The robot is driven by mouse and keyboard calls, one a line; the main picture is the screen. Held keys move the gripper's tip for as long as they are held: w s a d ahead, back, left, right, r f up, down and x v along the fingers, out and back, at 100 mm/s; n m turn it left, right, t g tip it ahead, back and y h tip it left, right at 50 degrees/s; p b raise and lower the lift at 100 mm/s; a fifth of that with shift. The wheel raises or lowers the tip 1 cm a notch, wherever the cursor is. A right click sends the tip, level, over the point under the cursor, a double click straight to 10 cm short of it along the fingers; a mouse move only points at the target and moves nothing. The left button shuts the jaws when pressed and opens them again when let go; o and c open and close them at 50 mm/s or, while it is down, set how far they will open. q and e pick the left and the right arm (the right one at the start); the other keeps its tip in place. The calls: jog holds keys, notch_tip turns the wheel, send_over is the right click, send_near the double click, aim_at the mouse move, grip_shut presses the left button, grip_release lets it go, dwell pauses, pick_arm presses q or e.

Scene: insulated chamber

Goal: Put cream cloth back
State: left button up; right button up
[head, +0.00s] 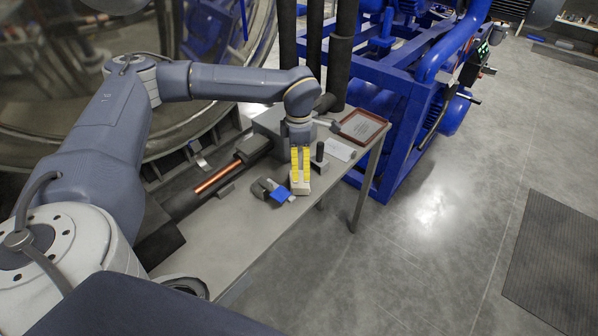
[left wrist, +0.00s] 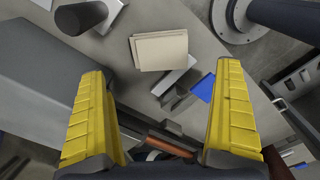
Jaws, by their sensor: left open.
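The cream cloth (head: 301,188) lies on the grey bench, partly hidden behind my left fingertips in the head view. In the left wrist view the cream cloth (left wrist: 160,50) looks like a flat folded rectangle, beyond the fingertips and ahead of the gap between them. My left gripper (head: 300,179) points down over it with yellow fingers. In the left wrist view the left gripper (left wrist: 164,75) has its fingers wide apart with nothing held between them. My right gripper is not in view.
A grey tool with a blue part (head: 282,194) lies beside the cloth. A black upright cylinder (head: 320,152), a white card (head: 340,149) and a red-brown tray (head: 344,129) stand toward the bench's far end. A copper rod (head: 218,179) lies left. The bench's near part (head: 220,235) is bare.

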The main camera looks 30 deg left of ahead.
pick_arm(q)
jog(key=shift+r, duration=2.95)
